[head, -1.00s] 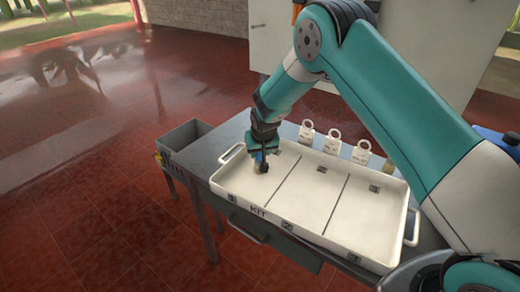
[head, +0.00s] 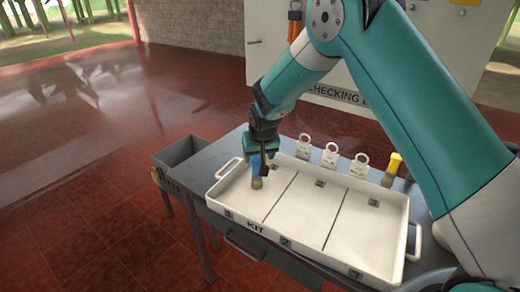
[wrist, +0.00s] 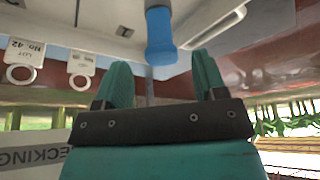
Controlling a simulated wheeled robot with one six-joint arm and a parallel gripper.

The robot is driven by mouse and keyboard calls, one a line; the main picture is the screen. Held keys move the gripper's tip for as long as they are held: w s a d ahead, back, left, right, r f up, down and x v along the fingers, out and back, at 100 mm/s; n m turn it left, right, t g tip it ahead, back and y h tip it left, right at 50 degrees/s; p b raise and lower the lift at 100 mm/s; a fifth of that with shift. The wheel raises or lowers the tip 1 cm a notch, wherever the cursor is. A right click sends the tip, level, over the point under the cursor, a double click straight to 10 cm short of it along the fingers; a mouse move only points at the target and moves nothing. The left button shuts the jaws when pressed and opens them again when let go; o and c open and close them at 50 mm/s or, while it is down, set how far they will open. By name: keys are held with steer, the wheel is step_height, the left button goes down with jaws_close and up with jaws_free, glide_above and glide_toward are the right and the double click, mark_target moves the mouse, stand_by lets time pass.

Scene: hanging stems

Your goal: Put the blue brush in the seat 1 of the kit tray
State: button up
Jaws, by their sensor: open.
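The blue brush (head: 256,165) stands about upright, bristles down, in the left compartment, numbered 1, of the white kit tray (head: 245,226). Its bristle end appears to be on the tray floor, though exact contact is hard to tell. My gripper (head: 262,150) is just above it, pointing down. In the wrist view my gripper (wrist: 163,72) is open, with a finger on each side and a gap to the blue handle (wrist: 160,35). The handle's end lies around fingertip level. The tray's other two compartments hold no brush.
Several white tags with rings (head: 330,155) stand behind the tray. A yellow-handled brush (head: 394,168) stands near its back right corner. A grey bin (head: 180,155) is at the table's left. An orange brush (head: 294,25) hangs on the pale cabinet (head: 270,70) behind.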

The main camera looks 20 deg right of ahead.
steer(key=s+a+r+n+g+y, duration=0.2)
steer(key=s+a+r+n+y, duration=0.15)
steer(key=s+r, duration=1.2)
steer(key=s+a+r+n+g, duration=0.1)
steer(key=s+n, duration=0.1)
steer(key=s, duration=0.9)
steer(key=s+a+r+n+g+y, duration=0.1)
steer(key=s+n, duration=0.1)
steer(key=s, duration=0.9)
steer(key=shift+s+r+g+b, duration=0.25)
steer(key=shift+r+g+b, duration=0.05)
steer(key=shift+b, duration=0.1)
steer(key=shift+d, duration=0.1)
